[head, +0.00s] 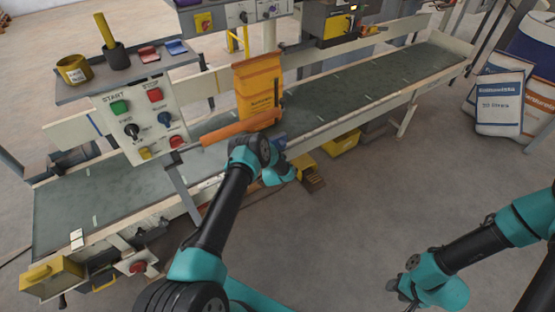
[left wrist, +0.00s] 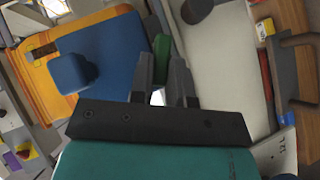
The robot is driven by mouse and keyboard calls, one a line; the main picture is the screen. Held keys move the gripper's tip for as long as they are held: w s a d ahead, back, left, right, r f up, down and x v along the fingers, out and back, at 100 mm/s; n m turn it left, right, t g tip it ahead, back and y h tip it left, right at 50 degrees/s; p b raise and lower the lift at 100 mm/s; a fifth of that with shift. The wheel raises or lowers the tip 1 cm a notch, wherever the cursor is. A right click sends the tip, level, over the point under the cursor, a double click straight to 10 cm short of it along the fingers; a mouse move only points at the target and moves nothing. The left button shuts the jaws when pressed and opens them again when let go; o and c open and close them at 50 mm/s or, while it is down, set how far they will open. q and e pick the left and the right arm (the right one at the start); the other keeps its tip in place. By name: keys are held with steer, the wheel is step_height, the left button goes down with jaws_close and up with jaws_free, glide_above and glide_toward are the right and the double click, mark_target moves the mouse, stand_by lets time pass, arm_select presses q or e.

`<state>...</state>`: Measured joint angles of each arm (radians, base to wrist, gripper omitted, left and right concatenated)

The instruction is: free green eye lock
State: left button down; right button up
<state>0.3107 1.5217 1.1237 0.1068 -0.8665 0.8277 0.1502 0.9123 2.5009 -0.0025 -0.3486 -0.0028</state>
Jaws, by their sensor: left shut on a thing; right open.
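My left gripper (left wrist: 162,70) is shut on a small green piece, the green eye lock (left wrist: 161,48), which shows between its fingertips in the left wrist view. A blue panel (left wrist: 105,52) with a blue knob (left wrist: 72,73) lies just left of the fingers. In the head view my left arm reaches to the conveyor's front edge, below the orange sack (head: 259,80); the green piece is hidden there. The sack also shows behind the blue panel in the left wrist view (left wrist: 50,75). My right gripper (head: 397,286) is open and empty over the floor at lower right.
The conveyor belt (head: 360,77) runs behind my left arm. An orange bar (head: 240,127) crosses in front of the sack. Filled sacks (head: 500,103) stand far right. The middle floor is clear.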

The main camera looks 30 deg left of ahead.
arm_select(q)
steer(key=shift+w+r+m+g, duration=0.15)
steer(key=shift+r+m+g, duration=0.1)
steer(key=shift+m+g, duration=0.25)
steer(key=c, duration=1.1)
jaws_free()
steer(key=shift+d, duration=0.15)
steer(key=v, duration=1.7)
steer(key=shift+d+r, duration=0.15)
